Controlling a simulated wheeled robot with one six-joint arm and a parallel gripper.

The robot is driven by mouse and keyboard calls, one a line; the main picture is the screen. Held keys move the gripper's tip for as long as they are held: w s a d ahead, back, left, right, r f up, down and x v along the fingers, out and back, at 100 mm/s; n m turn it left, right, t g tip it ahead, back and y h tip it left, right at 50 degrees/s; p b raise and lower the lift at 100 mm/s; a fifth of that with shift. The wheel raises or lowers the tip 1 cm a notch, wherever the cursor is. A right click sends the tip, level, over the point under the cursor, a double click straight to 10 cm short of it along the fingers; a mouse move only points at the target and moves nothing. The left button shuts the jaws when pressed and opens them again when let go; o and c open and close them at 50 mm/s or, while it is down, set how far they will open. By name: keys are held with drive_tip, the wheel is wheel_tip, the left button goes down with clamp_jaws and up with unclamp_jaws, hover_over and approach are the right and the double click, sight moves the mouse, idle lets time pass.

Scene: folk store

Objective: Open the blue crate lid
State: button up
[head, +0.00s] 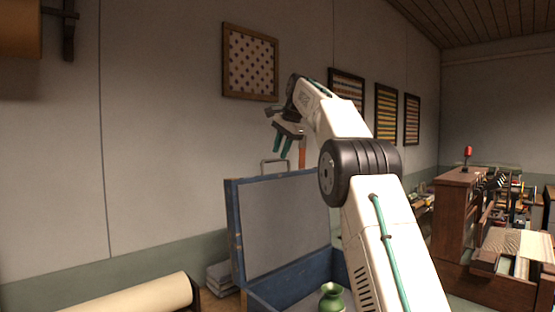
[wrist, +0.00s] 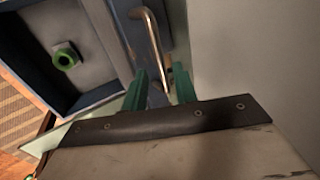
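The blue crate (head: 262,295) stands at the lower middle of the head view. Its lid (head: 285,225) is raised upright, with the grey inner face showing. A metal handle (head: 274,162) stands on the lid's top edge; the handle also shows in the wrist view (wrist: 153,40). My gripper (head: 283,145) is just above the lid's top edge, close to the handle. In the wrist view its two green fingers (wrist: 160,88) are apart, with the handle's near end in line with the gap between them. I cannot tell whether they touch it.
A green vase (head: 332,299) is inside the crate; it also shows in the wrist view (wrist: 66,57). A cream roll (head: 140,296) lies to the left, beside a stack of grey books (head: 221,278). A wall with framed pictures (head: 250,62) stands behind. A wooden cabinet (head: 459,205) is at right.

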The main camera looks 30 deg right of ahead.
drive_tip(key=v, duration=0.3)
drive_tip(key=shift+a, duration=0.1)
idle(0.4)
drive_tip(key=s+a+f+n+g, duration=0.15)
drive_tip(key=s+a+n, duration=0.25)
drive_tip(key=s+a, duration=0.5)
drive_tip(key=s+a+f+n+g, duration=0.1)
drive_tip(key=s+a+f+n, duration=0.2)
drive_tip(key=s+a, duration=0.65)
drive_tip(key=s+a+f+n, duration=0.2)
drive_tip(key=s+f+n, duration=0.1)
drive_tip(key=s+f, duration=0.5)
drive_tip(key=s+a+f+n+g, duration=0.1)
drive_tip(key=s+a+f+n, duration=0.1)
drive_tip(key=s+f, duration=0.7)
drive_tip(key=s+a+f+n+h, duration=0.1)
drive_tip(key=s+f+n, duration=0.3)
drive_tip(key=s+f, duration=0.4)
drive_tip(key=s+a, duration=0.1)
drive_tip(key=s, duration=0.4)
drive_tip(key=shift+s+f, duration=0.25)
drive_tip(key=shift+s, duration=0.05)
